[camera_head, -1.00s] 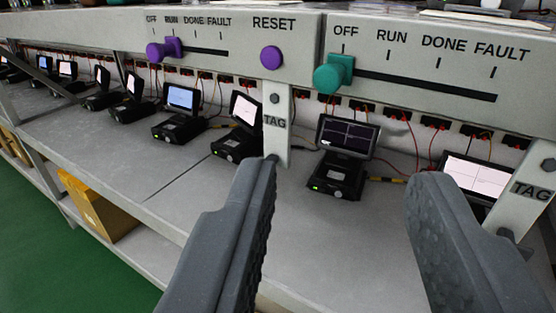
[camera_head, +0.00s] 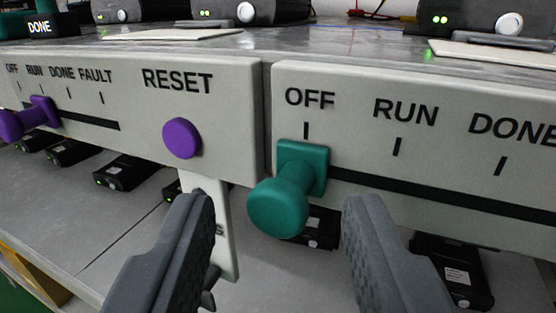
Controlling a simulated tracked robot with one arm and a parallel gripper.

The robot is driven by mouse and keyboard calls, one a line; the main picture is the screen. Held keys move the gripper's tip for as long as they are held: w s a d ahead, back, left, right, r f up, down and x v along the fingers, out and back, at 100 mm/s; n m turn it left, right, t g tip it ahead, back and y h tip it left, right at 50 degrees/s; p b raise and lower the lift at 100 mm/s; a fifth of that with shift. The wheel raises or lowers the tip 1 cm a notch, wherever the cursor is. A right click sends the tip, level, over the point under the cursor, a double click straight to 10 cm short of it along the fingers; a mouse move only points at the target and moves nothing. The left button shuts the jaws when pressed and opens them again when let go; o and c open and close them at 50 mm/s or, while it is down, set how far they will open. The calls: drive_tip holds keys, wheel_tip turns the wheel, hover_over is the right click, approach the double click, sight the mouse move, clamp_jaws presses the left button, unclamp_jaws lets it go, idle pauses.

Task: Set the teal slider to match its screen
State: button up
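The teal slider (camera_head: 278,200) has a square block and a round knob that sticks out toward me. It sits at the OFF mark, at the left end of its dark slot (camera_head: 430,200). RUN and DONE are marked to its right; FAULT is out of frame. My gripper (camera_head: 280,210) is open, one finger at the lower left and one at the lower right. The knob shows between the fingertips, with a gap on each side; I cannot tell how far in front of me it is. No lit screen shows below the teal panel now.
A purple slider (camera_head: 35,118) sits near RUN on the left panel, beside a purple RESET button (camera_head: 182,138). A pale tag strip (camera_head: 218,235) hangs behind my left finger. Black devices (camera_head: 452,270) stand on the grey shelf below. More devices stand on the shelf above.

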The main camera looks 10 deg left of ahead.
drive_tip(key=shift+x, duration=0.75)
clamp_jaws()
drive_tip(key=shift+a, duration=0.1)
drive_tip(key=shift+r, duration=0.1)
